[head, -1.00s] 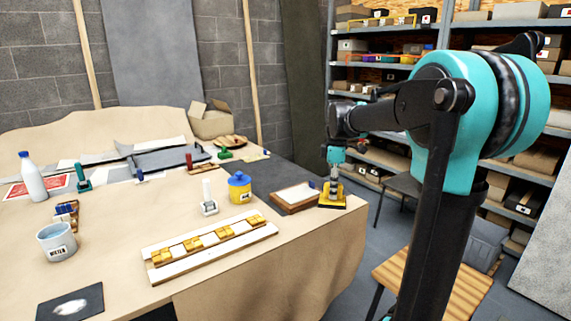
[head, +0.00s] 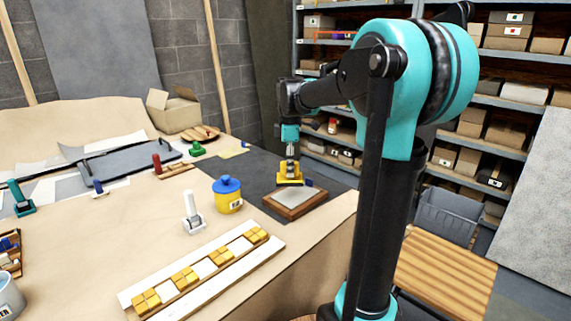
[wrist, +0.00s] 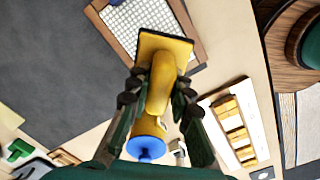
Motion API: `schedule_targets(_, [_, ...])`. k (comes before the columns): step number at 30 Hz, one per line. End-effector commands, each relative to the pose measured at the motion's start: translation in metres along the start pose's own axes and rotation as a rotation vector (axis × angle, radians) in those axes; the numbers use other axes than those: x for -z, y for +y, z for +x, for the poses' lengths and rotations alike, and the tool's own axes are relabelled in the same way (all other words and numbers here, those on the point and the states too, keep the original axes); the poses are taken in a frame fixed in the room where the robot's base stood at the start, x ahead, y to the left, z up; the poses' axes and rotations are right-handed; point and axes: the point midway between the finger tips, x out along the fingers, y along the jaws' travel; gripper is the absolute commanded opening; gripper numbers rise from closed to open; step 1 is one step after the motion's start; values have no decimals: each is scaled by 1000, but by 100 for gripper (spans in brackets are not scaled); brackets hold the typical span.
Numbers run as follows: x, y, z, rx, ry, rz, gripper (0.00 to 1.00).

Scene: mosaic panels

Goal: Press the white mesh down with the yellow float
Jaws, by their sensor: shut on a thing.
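My gripper (head: 291,156) is shut on the handle of the yellow float (head: 290,173), whose flat plate faces down. The wrist view shows the float (wrist: 165,58) between my dark fingers (wrist: 159,92). The white mesh (wrist: 133,22) lies in a brown wooden frame and shows as a pale sheet in the head view (head: 298,197). The float is at the far left part of the frame, and its plate hides part of the mesh in the wrist view. I cannot tell whether the plate touches the mesh.
A yellow jar with a blue lid (head: 228,195) and a white-handled tool (head: 193,215) stand left of the frame. A long board with yellow and white tiles (head: 205,268) lies nearer. Dark grey table surface (head: 262,166) is clear behind the frame.

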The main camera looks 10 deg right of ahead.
Motion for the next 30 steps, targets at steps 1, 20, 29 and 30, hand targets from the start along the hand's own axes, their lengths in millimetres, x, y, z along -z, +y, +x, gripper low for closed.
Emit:
schedule_targets(1, [0, 0, 4, 0, 0, 0, 0])
schedule_targets(20, [0, 0, 52, 0, 0, 0, 0])
schedule_targets(29, [0, 0, 53, 0, 0, 0, 0])
schedule_targets(30, [0, 0, 53, 0, 0, 0, 0])
